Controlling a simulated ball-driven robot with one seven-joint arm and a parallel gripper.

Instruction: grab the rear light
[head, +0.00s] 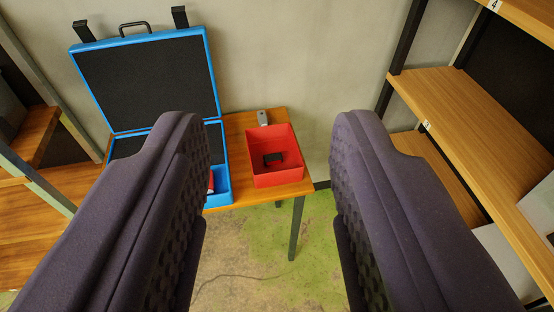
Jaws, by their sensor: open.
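My gripper (270,150) is open and empty, its two dark padded fingers wide apart in the foreground. Beyond it stands a small wooden table (240,130). A red open box (285,178) on the table holds a small black object (273,159). A small red object (210,182) shows partly in the blue case's compartment, with the left finger hiding part of it. A small grey object (263,117) is at the table's back edge. I cannot tell for sure which of these is the rear light. My gripper touches none of them.
The blue case (213,75) stands on the table with its lid up against the wall. Wooden shelves (460,100) are close on the right, and more wooden shelving (40,140) is at the left. A thin cable (235,276) lies on the floor.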

